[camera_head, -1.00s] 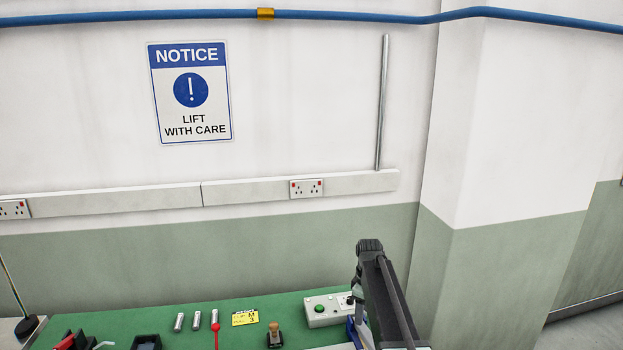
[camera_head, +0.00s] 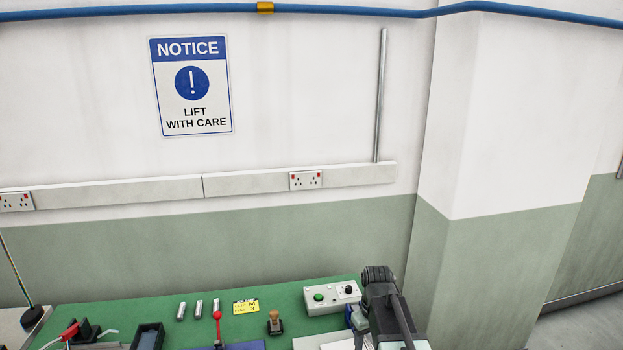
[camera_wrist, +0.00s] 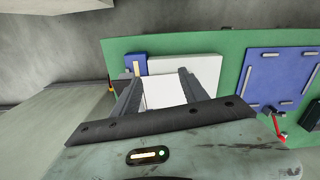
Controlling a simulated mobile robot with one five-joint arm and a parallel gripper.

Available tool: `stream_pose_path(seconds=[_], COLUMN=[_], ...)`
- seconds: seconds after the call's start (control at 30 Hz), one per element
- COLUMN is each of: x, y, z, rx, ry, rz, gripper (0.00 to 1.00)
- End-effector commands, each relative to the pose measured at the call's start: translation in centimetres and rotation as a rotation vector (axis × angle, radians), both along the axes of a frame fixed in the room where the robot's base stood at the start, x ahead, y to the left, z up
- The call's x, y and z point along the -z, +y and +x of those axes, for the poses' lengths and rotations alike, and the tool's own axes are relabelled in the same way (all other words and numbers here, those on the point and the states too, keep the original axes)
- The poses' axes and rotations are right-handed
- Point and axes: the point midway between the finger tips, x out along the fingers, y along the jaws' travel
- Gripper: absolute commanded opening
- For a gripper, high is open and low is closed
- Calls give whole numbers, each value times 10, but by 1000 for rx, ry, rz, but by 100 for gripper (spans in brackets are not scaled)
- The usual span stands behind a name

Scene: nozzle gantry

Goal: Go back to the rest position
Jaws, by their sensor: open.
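My arm (camera_head: 390,310) stands at the lower right of the head view, over the right end of the green bench; my fingers cannot be made out there. In the wrist view my gripper (camera_wrist: 159,77) is open, its two dark fingers well apart with nothing between them. Beyond the fingers are a white flat block or sheet (camera_wrist: 205,70) and a small blue item (camera_wrist: 137,62) on the green bench top (camera_wrist: 230,42). I cannot tell how far the fingertips are above them.
A control box with a green button (camera_head: 330,297) sits just left of my arm. Several metal cylinders (camera_head: 199,309), a yellow label (camera_head: 245,306) and a stamp-like piece (camera_head: 275,323) lie further left. A blue plate (camera_wrist: 273,78) shows in the wrist view. A wall pillar (camera_head: 490,150) stands right.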

Motion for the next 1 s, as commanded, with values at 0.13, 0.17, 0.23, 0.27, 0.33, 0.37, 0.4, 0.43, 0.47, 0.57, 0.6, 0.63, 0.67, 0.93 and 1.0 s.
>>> stream_pose_path(seconds=[0.13, 0.17, 0.23, 0.27, 0.33, 0.37, 0.4, 0.43, 0.47, 0.57, 0.6, 0.63, 0.67, 0.93, 1.0], x=[0, 0, 0, 0, 22, 31, 42, 49, 57, 86, 97, 105, 114, 150, 148], y=[0, 0, 0, -1, -4, -4, -4, -4, -4, -4, -4, -4, -4, -4, -4], z=[-52, -61, -81, -89, -90, -88, -88, -87, -87, -87, -87, -87, -87, -87, -87], rx=[174, 210, 293, 329, 368, 366, 365, 365, 365, 363, 363, 363, 363, 362, 362], ry=[0, 1, 1, 1, 0, 0, 1, 1, 1, 1, 1, 1, 1, 1, 1], rz=[0, 0, 0, 0, -1, -1, -1, -1, -1, 0, 0, 0, 0, 0, 0], gripper=[52, 52, 52, 52, 52, 52, 52, 52, 52, 52, 52, 52, 52, 52, 52])
